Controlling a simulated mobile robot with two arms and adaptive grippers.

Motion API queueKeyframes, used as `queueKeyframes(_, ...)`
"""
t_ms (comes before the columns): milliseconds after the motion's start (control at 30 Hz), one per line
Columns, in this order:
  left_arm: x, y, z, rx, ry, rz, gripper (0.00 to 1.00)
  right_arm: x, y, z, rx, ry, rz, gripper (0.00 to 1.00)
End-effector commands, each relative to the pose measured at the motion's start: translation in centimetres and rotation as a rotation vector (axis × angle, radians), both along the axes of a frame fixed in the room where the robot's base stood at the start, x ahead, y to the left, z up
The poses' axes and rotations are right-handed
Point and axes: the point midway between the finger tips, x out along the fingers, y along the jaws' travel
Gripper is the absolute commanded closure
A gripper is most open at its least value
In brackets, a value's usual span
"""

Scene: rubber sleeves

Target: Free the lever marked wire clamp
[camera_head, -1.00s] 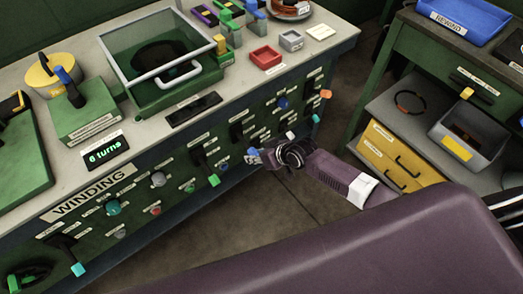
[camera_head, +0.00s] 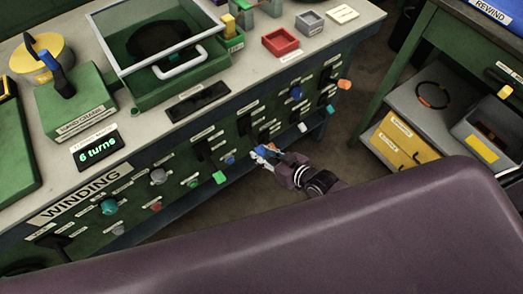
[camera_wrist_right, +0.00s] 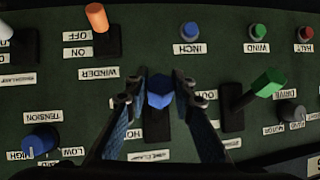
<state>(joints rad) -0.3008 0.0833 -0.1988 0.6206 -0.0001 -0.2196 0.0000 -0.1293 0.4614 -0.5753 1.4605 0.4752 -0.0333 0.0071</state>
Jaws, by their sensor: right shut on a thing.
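A lever with a blue faceted handle (camera_wrist_right: 159,92) stands out from the green front panel (camera_wrist_right: 225,60) in the middle of the right wrist view. Its dark slot runs below the handle. The labels beside the slot are upside down and partly covered by my fingers; the lower one (camera_wrist_right: 149,156) seems to end in "CLAMP". My right gripper (camera_wrist_right: 160,84) has one finger on each side of the handle and is shut on it. In the head view my right gripper (camera_head: 264,155) is at the panel's lower right part, hiding the handle's details. My left gripper is not in view.
Close neighbours are an orange lever (camera_wrist_right: 97,17), a green lever (camera_wrist_right: 267,83), a blue tension knob (camera_wrist_right: 41,140) and the inch button (camera_wrist_right: 189,30). A display (camera_head: 97,149) reads "6 turns". Yellow drawers (camera_head: 398,141) stand right; open floor lies between.

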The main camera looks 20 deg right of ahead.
Motion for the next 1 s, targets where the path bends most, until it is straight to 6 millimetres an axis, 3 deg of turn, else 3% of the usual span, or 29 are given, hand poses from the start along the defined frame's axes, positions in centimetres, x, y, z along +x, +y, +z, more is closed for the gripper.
queueKeyframes(200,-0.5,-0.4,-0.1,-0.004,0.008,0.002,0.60,0.0,0.0,-0.1,-0.002,0.000,0.000,1.00)
queueKeyframes(233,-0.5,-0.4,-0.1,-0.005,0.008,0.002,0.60,0.1,0.0,-0.1,-0.002,0.000,0.000,0.74)
queueKeyframes(367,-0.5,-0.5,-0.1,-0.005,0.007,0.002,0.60,0.0,0.0,-0.1,-0.001,0.000,0.001,0.60)
queueKeyframes(733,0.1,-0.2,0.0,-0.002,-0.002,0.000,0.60,-0.3,-0.2,0.1,-0.001,0.002,0.000,0.59)
queueKeyframes(1000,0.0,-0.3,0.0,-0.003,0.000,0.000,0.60,-3.5,-1.9,1.9,-0.001,0.003,0.001,0.59)
